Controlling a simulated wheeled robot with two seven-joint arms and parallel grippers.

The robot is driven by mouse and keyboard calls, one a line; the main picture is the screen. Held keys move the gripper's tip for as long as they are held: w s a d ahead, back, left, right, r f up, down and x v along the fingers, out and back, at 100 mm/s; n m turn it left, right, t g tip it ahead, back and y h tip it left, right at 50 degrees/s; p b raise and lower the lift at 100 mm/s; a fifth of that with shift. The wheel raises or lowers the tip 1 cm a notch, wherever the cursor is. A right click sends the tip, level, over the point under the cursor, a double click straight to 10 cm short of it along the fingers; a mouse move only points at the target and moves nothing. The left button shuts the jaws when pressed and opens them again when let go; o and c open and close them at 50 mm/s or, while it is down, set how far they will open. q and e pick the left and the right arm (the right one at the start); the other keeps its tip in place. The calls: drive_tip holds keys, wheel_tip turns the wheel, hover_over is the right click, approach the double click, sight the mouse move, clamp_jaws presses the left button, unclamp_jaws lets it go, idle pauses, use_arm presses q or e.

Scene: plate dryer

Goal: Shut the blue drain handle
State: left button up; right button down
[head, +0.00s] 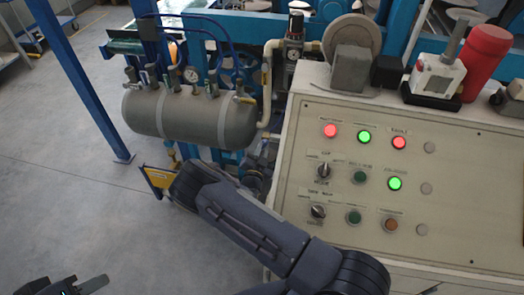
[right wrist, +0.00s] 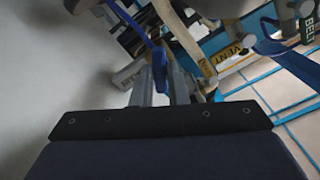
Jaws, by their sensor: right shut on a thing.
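The blue drain handle (right wrist: 160,70) shows in the right wrist view as a narrow blue piece between the fingers of my right gripper (right wrist: 167,86). The gripper is shut on it. In the head view my right arm reaches down beside the grey tank, and its forearm and wrist hide the right fingers and the handle. My left gripper (head: 88,285) is at the bottom left edge of the head view, partly cut off, over the floor and away from the handle; its opening is unclear.
A grey tank (head: 180,115) with valves and a gauge stands above the right wrist. A yellow-edged plate (head: 157,178) is beside the wrist. A control panel (head: 455,190) with lit buttons fills the right. A blue post (head: 85,80) stands at left, with open floor around it.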

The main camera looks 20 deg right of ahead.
drive_tip(key=m+b, duration=0.1)
drive_tip(key=m, duration=0.1)
drive_tip(key=shift+m, duration=0.3)
drive_tip(key=m, duration=0.2)
drive_tip(key=shift+m+b, duration=0.4)
drive_tip(key=m+b, duration=0.1)
drive_tip(key=m, duration=0.5)
drive_tip(key=shift+m, duration=0.3)
drive_tip(key=c, duration=1.4)
unclamp_jaws()
drive_tip(key=shift+c, duration=0.2)
drive_tip(key=b+v, duration=0.1)
drive_tip(key=v, duration=0.6)
drive_tip(key=shift+s+a, duration=0.25)
drive_tip(key=shift+s, duration=0.05)
